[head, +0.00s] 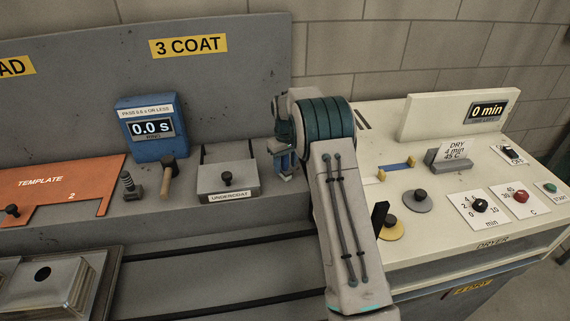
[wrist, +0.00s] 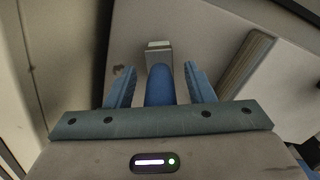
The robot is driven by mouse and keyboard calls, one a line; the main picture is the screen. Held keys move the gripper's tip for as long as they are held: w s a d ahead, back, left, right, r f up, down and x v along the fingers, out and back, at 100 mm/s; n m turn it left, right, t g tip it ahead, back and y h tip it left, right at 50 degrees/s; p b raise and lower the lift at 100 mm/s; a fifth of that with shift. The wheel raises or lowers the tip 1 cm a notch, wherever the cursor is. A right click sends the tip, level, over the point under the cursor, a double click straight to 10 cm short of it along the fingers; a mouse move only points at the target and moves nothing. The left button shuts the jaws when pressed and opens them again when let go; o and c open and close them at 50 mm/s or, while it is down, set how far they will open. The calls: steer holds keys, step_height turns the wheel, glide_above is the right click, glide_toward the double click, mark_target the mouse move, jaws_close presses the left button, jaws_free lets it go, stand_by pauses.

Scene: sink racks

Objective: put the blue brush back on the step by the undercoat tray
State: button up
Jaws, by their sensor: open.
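The undercoat tray (head: 227,178) is a grey box with a dark knob and an "UNDERCOAT" label, standing on the grey step. My gripper (head: 284,165) points down just right of the tray, partly hidden by my arm. In the wrist view my gripper (wrist: 160,78) is open. The blue brush (wrist: 160,86) lies between its two blue fingers, with a visible gap on each side. The brush's pale metal end sticks out past the fingertips. In the head view the brush is hard to tell from the fingers, so its contact with the step is unclear.
The cream dryer (head: 440,240) with knobs is at right. A grey wall panel rises behind the step.

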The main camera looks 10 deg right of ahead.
step_height(320, 180, up, 12)
steer(key=shift+f+b, duration=0.25)
steer(key=shift+b, duration=0.9)
steer(key=s+r+m+t, duration=0.1)
steer(key=s+r, duration=0.5)
steer(key=s, duration=0.4)
steer(key=s+r+m+t, duration=0.1)
steer(key=s+r, duration=0.5)
steer(key=s, duration=0.4)
steer(key=s+f+m+t, duration=0.1)
steer(key=s+f, duration=0.2)
steer(key=s, duration=0.7)
steer(key=s+f+m+t, duration=0.1)
steer(key=s+f, duration=0.2)
steer(key=s, duration=0.8)
steer(key=shift+a+m, duration=0.2)
steer(key=shift+m, duration=0.1)
steer(key=shift+f, duration=0.1)
